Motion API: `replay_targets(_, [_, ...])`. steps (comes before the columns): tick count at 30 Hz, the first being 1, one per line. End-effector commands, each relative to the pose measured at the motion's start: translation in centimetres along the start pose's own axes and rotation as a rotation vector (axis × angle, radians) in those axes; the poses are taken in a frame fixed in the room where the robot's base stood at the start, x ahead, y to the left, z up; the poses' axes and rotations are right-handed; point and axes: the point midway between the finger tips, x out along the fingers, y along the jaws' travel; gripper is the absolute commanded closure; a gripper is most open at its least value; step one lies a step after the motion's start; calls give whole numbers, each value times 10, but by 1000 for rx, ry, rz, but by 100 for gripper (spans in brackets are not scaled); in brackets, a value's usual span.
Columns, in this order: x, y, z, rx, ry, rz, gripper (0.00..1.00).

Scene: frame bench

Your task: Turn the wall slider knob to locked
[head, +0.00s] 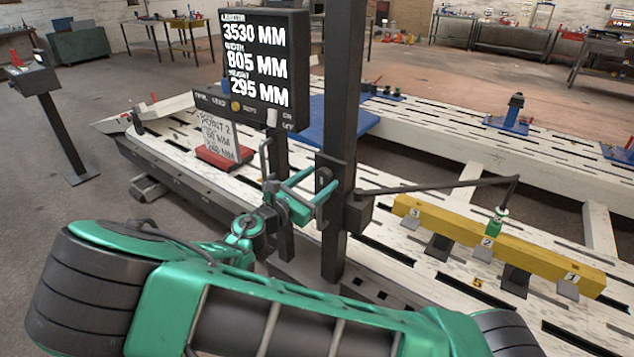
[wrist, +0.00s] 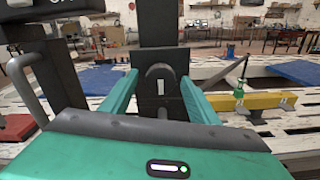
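The slider knob (wrist: 161,78) is a dark round knob on a dark block on the upright post (head: 341,90). A short upright white mark (wrist: 161,87) shows on or just below it in the wrist view. My gripper (head: 312,189) is teal and reaches toward the block from the left in the head view. In the wrist view my gripper (wrist: 159,80) has one finger on each side of the knob, with gaps showing on both sides. It is open and holds nothing. In the head view the fingers partly hide the knob. Lock labels cannot be made out.
A black display (head: 262,65) with measurements stands left of the post. A thin arm (head: 440,187) runs right from the post over a yellow beam (head: 540,262). A slotted white bench (head: 420,125) lies around.

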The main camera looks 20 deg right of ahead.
Motion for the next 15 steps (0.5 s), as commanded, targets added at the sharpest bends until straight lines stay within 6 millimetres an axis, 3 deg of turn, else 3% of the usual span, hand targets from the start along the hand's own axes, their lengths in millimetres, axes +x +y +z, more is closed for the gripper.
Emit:
replay_targets(1, [0, 0, 0, 0, 0, 0, 56])
replay_targets(5, [0, 0, 0, 0, 0, 1, 86])
replay_targets(15, [0, 1, 0, 33, 1, 1, 86])
